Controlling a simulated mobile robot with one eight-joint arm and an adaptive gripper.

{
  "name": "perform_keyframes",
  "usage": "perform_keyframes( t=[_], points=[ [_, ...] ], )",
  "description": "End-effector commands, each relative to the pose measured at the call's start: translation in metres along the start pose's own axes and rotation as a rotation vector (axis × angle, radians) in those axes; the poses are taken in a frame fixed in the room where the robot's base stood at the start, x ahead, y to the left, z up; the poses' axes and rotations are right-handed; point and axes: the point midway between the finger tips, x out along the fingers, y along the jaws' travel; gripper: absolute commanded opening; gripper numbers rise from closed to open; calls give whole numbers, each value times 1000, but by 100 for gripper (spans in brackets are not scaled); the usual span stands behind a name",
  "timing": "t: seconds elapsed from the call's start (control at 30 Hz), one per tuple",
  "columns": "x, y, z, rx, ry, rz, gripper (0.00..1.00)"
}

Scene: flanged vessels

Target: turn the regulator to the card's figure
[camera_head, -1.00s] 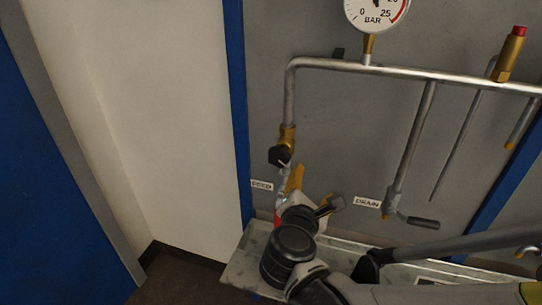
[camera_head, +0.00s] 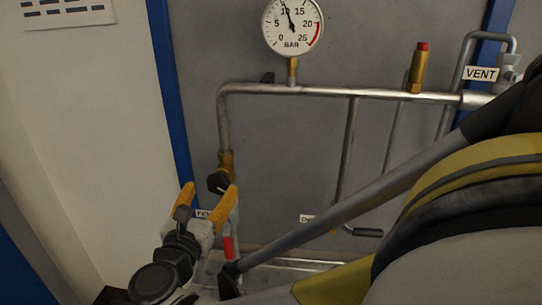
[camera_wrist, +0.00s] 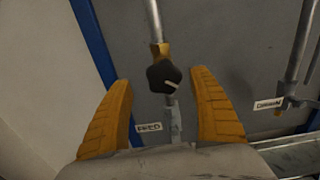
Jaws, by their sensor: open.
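The regulator is a black knob (camera_head: 218,182) on a brass body at the lower end of the left pipe, above the FEED label. In the wrist view the knob (camera_wrist: 163,76) has a pale pointer mark aimed right and slightly down. My gripper (camera_wrist: 160,90) is open, with its yellow fingers either side of the knob in the picture; contact does not show. In the head view my gripper (camera_head: 207,203) is at the lower left, in front of the knob. The gauge (camera_head: 292,28) needle points near 10 BAR. A printed sheet (camera_head: 66,16) on the left wall is cut off and unreadable.
A horizontal pipe (camera_head: 330,92) carries a red-capped brass fitting (camera_head: 419,72). A drain lever (camera_head: 365,232) hangs right of the regulator. A VENT label (camera_head: 480,73) is at the upper right. A blue upright (camera_head: 171,100) stands left of the panel.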

Motion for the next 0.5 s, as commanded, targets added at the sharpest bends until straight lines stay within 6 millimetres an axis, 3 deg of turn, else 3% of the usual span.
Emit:
perform_keyframes(
  t=[0.2, 0.5],
  points=[
    [31, -3, -1, 1, 0, -5, 71],
    [39, -4, 1, 1, 0, -6, 71]
  ],
)
